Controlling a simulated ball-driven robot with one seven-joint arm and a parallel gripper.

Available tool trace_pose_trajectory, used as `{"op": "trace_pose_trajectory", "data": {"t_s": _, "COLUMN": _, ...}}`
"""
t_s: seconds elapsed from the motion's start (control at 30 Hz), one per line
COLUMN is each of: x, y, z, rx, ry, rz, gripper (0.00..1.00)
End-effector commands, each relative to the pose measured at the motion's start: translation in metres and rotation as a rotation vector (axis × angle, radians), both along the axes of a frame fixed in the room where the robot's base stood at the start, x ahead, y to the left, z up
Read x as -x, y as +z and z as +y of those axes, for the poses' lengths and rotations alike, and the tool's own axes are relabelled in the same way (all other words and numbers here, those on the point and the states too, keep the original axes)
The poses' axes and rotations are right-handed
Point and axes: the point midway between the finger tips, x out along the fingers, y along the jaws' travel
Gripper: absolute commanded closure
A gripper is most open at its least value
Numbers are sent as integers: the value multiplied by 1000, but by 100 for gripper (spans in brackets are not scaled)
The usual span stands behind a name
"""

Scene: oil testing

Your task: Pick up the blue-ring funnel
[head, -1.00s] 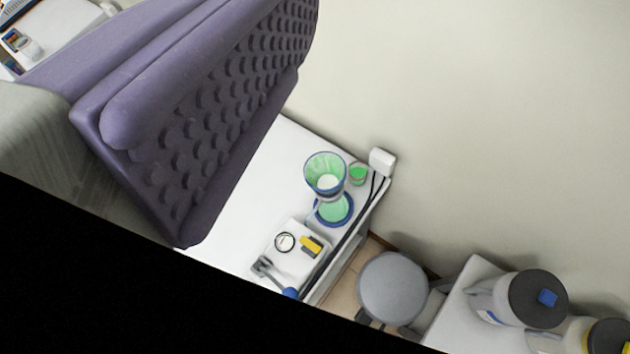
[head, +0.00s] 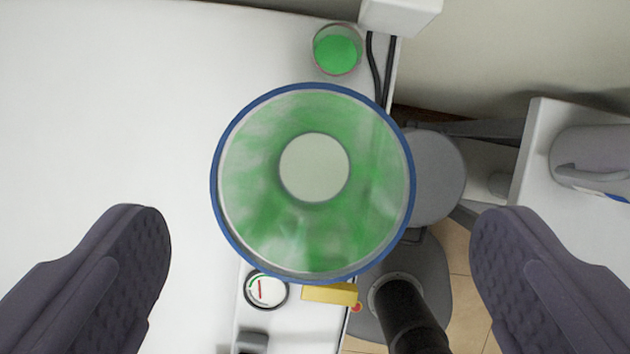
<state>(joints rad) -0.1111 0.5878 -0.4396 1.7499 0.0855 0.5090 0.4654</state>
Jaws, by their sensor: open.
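The blue-ring funnel (head: 255,190) is seen from above in the head view, a wide round rim with a blue edge, green inside and a pale round centre. It sits near the right edge of the white table. My gripper (head: 318,235) is open, with one dark padded finger at the lower left and the other at the lower right. The funnel lies between and a little beyond the fingertips, touching neither. The funnel's lower part is hidden beneath its rim.
A small cup of green liquid (head: 336,52) stands beyond the funnel. Black cables (head: 376,68) run from a white box (head: 400,14) along the table edge. A device with a round gauge (head: 266,291) and yellow part (head: 330,294) sits nearer. A grey stool (head: 436,178) is right; the table's left is clear.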

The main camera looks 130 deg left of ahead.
Motion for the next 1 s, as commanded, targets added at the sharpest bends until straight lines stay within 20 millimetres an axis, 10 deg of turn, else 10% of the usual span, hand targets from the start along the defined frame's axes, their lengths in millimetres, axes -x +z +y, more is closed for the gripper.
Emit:
{"op": "trace_pose_trajectory", "data": {"t_s": 0.63, "x": -14, "y": -59, "z": -8, "rx": 1, "ry": 2, "rz": -3, "gripper": 0}}
{"op": "trace_pose_trajectory", "data": {"t_s": 0.83, "x": -14, "y": -59, "z": -8, "rx": 1, "ry": 2, "rz": -3, "gripper": 44}}
{"op": "trace_pose_trajectory", "data": {"t_s": 1.0, "x": -14, "y": -59, "z": -8, "rx": 1, "ry": 3, "rz": -3, "gripper": 44}}
